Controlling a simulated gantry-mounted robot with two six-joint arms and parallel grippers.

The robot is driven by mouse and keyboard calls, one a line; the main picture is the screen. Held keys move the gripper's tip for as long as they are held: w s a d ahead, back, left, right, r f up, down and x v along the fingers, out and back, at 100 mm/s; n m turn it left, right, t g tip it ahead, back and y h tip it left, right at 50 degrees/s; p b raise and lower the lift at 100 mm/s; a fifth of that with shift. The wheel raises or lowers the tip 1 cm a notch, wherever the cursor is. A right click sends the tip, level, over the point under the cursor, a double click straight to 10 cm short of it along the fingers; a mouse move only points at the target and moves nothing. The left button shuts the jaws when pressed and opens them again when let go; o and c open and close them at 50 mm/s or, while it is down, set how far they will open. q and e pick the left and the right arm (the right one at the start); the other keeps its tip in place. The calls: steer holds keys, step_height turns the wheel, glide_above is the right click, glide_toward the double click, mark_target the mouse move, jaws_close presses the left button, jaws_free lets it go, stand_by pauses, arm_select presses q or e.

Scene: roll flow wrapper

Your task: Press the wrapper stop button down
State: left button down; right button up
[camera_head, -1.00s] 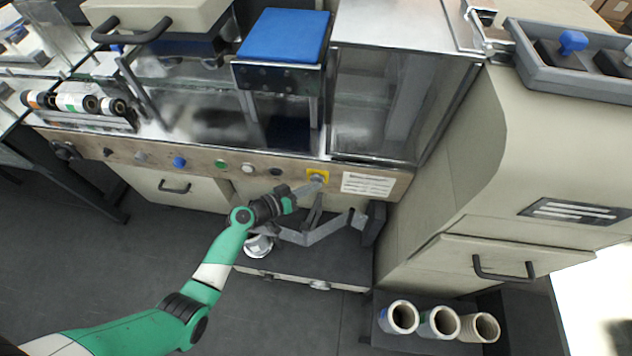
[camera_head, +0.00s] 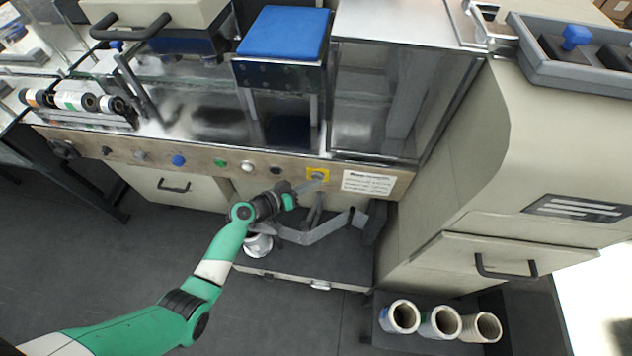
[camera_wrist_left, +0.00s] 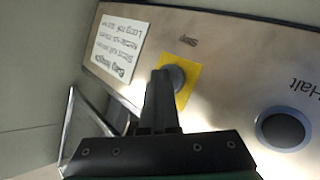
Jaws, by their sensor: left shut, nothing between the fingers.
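The stop button is a grey round knob on a yellow square plate (camera_head: 318,172) at the right of the wrapper's control panel. My right gripper is not in view.
A dark round button marked "Halt" (camera_wrist_left: 284,129) sits on the same panel. A green button (camera_head: 219,163), a white one (camera_head: 247,167) and a blue one (camera_head: 178,160) line the panel. A white label (camera_head: 368,183) is right of the stop button. A grey bracket (camera_head: 325,231) lies below.

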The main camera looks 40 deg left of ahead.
arm_select(q)
steer(key=shift+r, duration=0.1)
steer(key=shift+s+r, duration=0.1)
steer(key=shift+r, duration=0.05)
steer(key=s+d, duration=0.1)
steer(key=s+d+p, duration=0.1)
steer(key=s, duration=0.1)
steer(key=s+d, duration=0.1)
steer(key=shift+s+d+p, duration=0.25)
steer(key=shift+s+p, duration=0.1)
steer(key=shift+s, duration=0.05)
steer(key=shift+d, duration=0.1)
stand_by(0.5)
